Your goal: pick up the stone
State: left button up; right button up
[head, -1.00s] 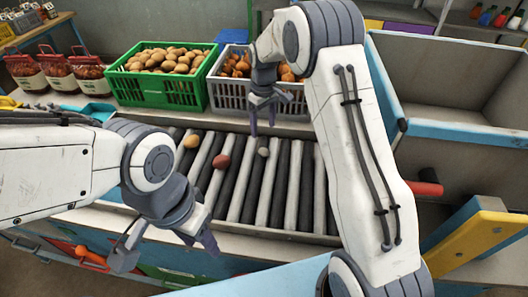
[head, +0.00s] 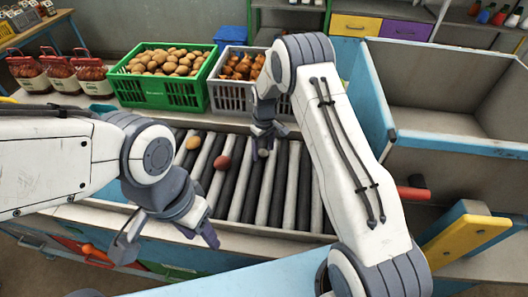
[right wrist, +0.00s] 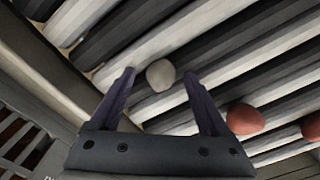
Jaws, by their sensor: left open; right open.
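The stone (head: 263,153) is small, grey and rounded, and lies on the rollers; in the head view my right gripper partly covers it. In the right wrist view the pale stone (right wrist: 160,74) shows just beyond and between the fingertips. My right gripper (head: 262,142) is open above the rollers, with its fingers (right wrist: 160,80) spread to either side of the stone. I cannot tell whether they touch it. My left gripper (head: 168,240) is open and empty at the near edge of the roller bed, away from the stone.
On the rollers (head: 290,190) lie a reddish potato (head: 222,162) and a yellowish one (head: 193,143), left of the stone. Behind stand a green crate of potatoes (head: 185,95) and a grey crate of onions (head: 230,98). A blue-edged bin (head: 450,145) stands at the right.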

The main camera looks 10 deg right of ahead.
grip_shut()
